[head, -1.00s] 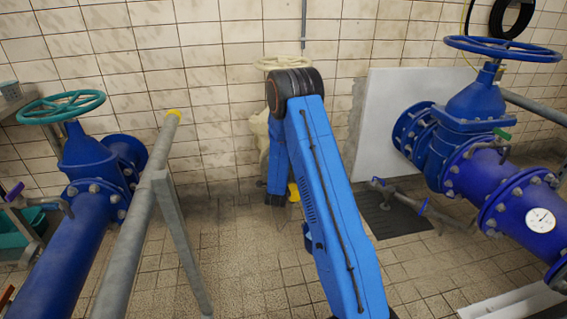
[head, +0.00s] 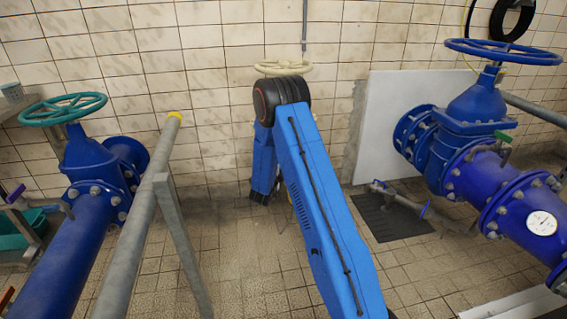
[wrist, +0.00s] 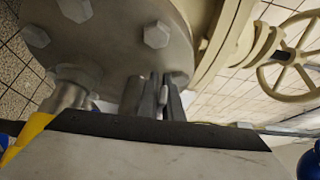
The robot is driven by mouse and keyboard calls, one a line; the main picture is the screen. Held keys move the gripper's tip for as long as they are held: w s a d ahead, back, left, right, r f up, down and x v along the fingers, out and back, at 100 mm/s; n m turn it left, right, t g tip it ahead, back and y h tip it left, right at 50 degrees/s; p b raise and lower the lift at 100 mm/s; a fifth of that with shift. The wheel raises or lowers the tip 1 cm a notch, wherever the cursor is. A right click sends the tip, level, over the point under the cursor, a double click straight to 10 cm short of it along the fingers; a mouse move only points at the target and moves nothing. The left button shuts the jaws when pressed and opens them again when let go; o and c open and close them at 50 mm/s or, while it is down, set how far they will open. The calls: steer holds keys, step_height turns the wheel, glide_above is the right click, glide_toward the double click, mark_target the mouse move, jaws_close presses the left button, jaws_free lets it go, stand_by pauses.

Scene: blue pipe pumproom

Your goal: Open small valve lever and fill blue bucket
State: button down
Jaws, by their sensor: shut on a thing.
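My gripper (wrist: 163,98) shows in the wrist view as dark fingers close together below a large bolted flange. It is shut on a small pale grey piece between the fingers; I cannot tell whether this is part of the small valve lever. A yellow bar (wrist: 28,136), perhaps a lever, slants at the lower left below a metal fitting (wrist: 70,92), apart from the fingers. In the head view my own arm hides the gripper and the valve body beneath the cream handwheel (head: 283,68). I cannot make out the blue bucket in either view.
The cream handwheel (wrist: 293,55) is at the right of the wrist view. Blue pipes with a teal handwheel (head: 62,109) stand left, and with a blue handwheel (head: 503,51) right. A grey rail (head: 140,215) runs at left. A dark floor mat (head: 390,222) lies right of my arm.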

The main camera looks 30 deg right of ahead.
steer(key=c, duration=1.9)
jaws_free()
steer(key=v, duration=1.7)
steer(key=shift+s+a, duration=0.1)
steer(key=shift+s, duration=0.05)
